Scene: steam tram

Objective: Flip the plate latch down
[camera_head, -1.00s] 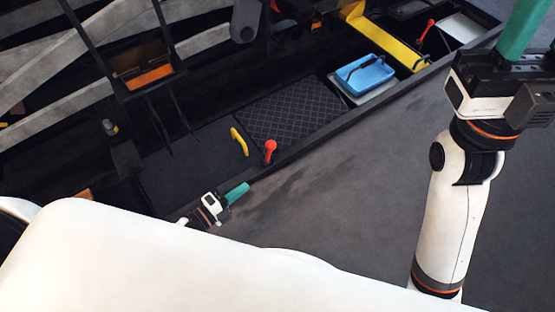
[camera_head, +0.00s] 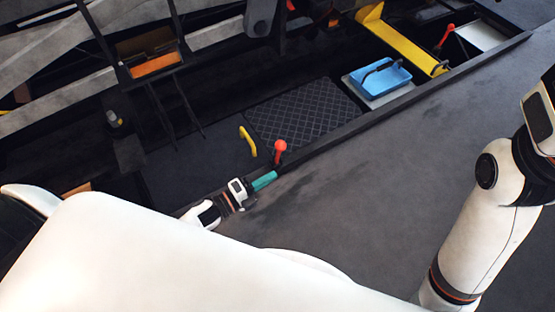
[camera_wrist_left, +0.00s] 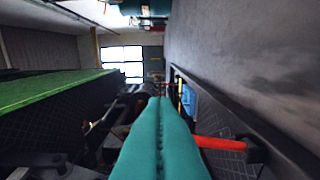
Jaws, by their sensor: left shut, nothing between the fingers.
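The plate latch looks to be the red-knobbed lever (camera_head: 280,150) at the near edge of the dark chequered plate (camera_head: 305,112). The knob stands up above the rim. My left gripper (camera_head: 268,180) has teal fingers, shut and empty, just below the lever in the head view. In the left wrist view the shut fingers (camera_wrist_left: 160,110) fill the middle, and a red bar (camera_wrist_left: 222,143), apparently this lever, shows right beside them. Its left end is hidden behind the fingers, so I cannot tell whether they touch. My right gripper is out of the picture.
A yellow handle (camera_head: 248,141) stands left of the lever. A blue tray (camera_head: 382,77), a yellow channel (camera_head: 405,43) and another red-knobbed lever (camera_head: 447,32) lie farther right. A dark raised rim (camera_head: 345,133) borders the open grey floor (camera_head: 380,200).

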